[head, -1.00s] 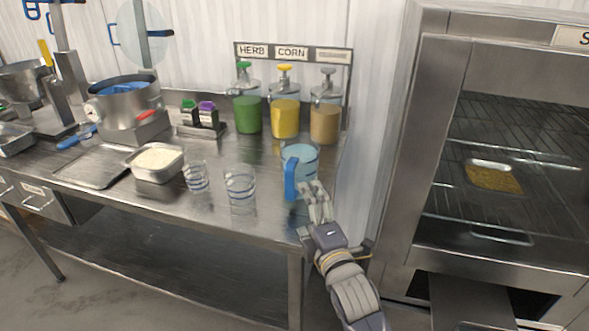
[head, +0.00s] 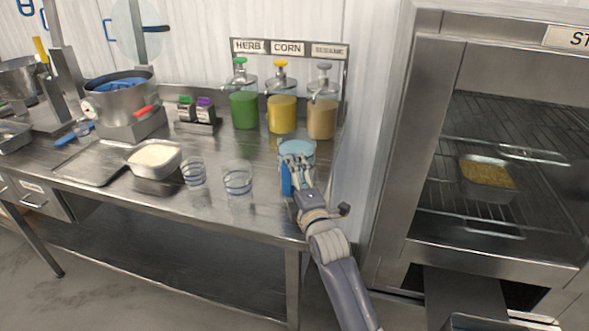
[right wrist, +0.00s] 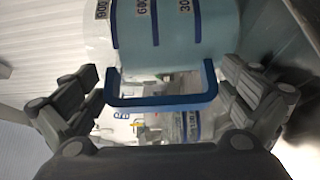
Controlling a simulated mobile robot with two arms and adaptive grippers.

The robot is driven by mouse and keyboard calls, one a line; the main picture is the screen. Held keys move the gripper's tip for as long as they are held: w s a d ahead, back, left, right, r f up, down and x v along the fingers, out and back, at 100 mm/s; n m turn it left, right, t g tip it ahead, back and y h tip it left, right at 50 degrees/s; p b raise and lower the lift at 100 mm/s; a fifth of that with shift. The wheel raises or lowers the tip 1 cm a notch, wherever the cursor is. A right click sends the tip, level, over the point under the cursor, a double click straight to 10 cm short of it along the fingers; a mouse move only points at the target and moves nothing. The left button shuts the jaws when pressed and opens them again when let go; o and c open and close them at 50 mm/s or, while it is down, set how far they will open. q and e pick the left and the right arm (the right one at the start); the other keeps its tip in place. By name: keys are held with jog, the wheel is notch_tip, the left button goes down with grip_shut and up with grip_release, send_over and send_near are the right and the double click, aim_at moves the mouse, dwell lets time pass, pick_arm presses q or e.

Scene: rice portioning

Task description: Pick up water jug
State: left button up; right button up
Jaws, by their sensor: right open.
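The water jug (head: 296,148) stands near the right end of the steel table, with pale blue contents and a blue handle. My right gripper (head: 297,170) is at the jug's near side and covers part of it. In the right wrist view the blue handle (right wrist: 160,103) lies between the two open fingers (right wrist: 158,100), with a gap on each side. The jug body (right wrist: 175,35) with its measuring marks is beyond the handle. My left gripper is not in view.
Two clear cups with blue bands (head: 237,178) (head: 194,173) stand left of the jug. A metal pan of rice (head: 154,173) is further left. Green, yellow and tan dispensers (head: 321,118) stand behind. A steel rack cabinet (head: 395,150) is to the right.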

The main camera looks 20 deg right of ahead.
jog(key=shift+c, duration=0.6)
jog(key=c, duration=1.3)
jog(key=shift+w+r, duration=0.1)
jog(key=shift+r, duration=0.15)
jog(key=c, duration=0.3)
jog(key=shift+r, duration=0.15)
jog(key=shift+c, duration=0.2)
